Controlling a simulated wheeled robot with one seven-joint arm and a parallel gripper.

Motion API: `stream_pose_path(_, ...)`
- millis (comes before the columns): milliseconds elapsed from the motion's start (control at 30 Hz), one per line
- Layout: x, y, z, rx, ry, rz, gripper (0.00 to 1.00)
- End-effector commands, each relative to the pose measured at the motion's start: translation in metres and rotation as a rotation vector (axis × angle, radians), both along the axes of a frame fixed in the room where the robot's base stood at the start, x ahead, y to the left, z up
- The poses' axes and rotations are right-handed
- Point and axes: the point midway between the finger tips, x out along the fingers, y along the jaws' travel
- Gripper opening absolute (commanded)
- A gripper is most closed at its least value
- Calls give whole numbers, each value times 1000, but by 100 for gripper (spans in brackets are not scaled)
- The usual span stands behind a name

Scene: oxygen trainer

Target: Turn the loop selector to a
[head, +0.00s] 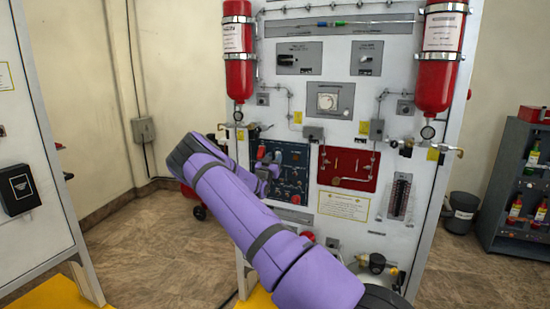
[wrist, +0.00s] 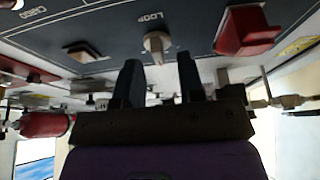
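The loop selector (wrist: 157,44) is a pale knob on a dark panel, beside the printed word LOOP, at the top middle of the wrist view. My gripper (wrist: 159,64) is open, its two dark fingers apart. The knob shows between and just beyond the fingertips; I cannot tell whether they touch it. In the head view my gripper (head: 268,168) is at the dark blue control panel (head: 291,190), with my purple arm in front of part of it. The selector cannot be made out there. Its position letters are not readable.
A red guarded switch (wrist: 246,32) and a dark square-tipped knob (wrist: 86,52) flank the selector. A red panel (head: 347,168) adjoins the blue one. Red cylinders (head: 239,65) (head: 438,70) hang on the board. Floor at left (head: 150,240) is clear.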

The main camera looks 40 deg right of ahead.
Motion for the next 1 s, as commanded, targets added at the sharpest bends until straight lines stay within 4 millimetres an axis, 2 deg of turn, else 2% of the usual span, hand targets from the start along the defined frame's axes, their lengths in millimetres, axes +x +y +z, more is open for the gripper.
stream_pose_path(200,5,-12,5,1,1,1,36)
stream_pose_path(467,6,-13,6,0,2,1,36)
stream_pose_path(500,6,-13,6,0,2,1,31)
stream_pose_path(600,6,-13,6,1,1,1,8)
stream_pose_path(633,6,-13,6,1,1,1,5)
stream_pose_path(1000,6,-13,6,-11,30,2,5)
